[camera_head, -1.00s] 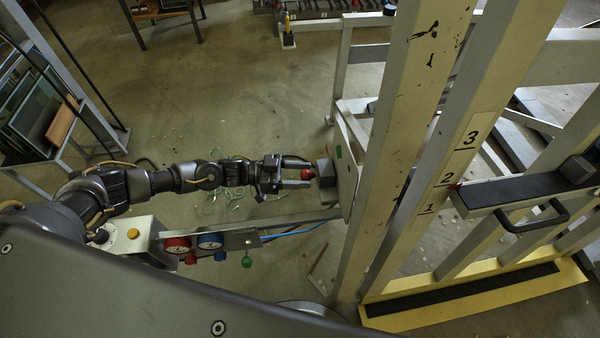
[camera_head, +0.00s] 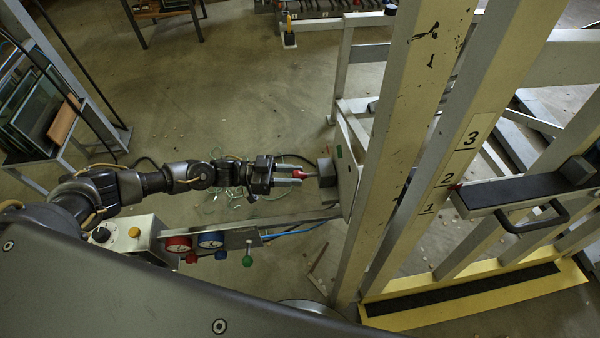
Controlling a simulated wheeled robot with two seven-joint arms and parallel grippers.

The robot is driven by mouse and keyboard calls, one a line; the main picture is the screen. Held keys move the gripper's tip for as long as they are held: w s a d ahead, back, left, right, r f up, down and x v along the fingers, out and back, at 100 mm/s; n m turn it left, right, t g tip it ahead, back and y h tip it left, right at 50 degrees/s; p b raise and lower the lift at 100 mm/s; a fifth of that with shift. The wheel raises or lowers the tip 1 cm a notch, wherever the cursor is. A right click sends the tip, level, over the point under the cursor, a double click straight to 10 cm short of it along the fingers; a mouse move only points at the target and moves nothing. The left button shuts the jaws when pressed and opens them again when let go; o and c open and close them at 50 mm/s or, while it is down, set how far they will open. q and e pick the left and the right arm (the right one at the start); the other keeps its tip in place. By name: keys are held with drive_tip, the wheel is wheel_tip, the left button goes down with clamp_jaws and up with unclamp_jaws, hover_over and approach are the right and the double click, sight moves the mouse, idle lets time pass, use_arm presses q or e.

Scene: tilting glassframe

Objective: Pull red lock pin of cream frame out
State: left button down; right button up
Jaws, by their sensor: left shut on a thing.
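The cream frame (camera_head: 397,150) stands at the right, with a light side plate (camera_head: 346,165) on its left side. A dark grey block (camera_head: 326,172) sits on that plate. The red lock pin (camera_head: 298,174) lies left of the block, its red head between my left gripper's fingertips. My left gripper (camera_head: 295,175) reaches in from the left and is shut on the red pin. A thin part of the pin seems to show between the red head and the block; whether its tip is still inside the block I cannot tell. My right gripper is not in view.
A rack of glass panes (camera_head: 38,115) stands at the far left. Open floor lies behind the arm.

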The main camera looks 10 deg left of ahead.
use_arm(q)
drive_tip(key=shift+a, duration=0.2)
drive_tip(key=c, duration=1.3)
unclamp_jaws()
drive_tip(key=shift+s, duration=0.1)
drive_tip(key=o, duration=0.3)
drive_tip(key=shift+a, duration=0.15)
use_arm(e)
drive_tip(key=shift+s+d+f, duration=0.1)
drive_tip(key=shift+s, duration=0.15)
use_arm(q)
drive_tip(key=s+a+b, duration=0.2)
drive_tip(key=a, duration=0.8)
drive_tip(key=shift+a, duration=0.2)
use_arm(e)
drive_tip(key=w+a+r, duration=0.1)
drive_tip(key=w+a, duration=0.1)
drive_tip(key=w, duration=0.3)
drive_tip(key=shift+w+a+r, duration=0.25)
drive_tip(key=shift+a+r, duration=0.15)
use_arm(q)
drive_tip(key=shift+s, duration=0.1)
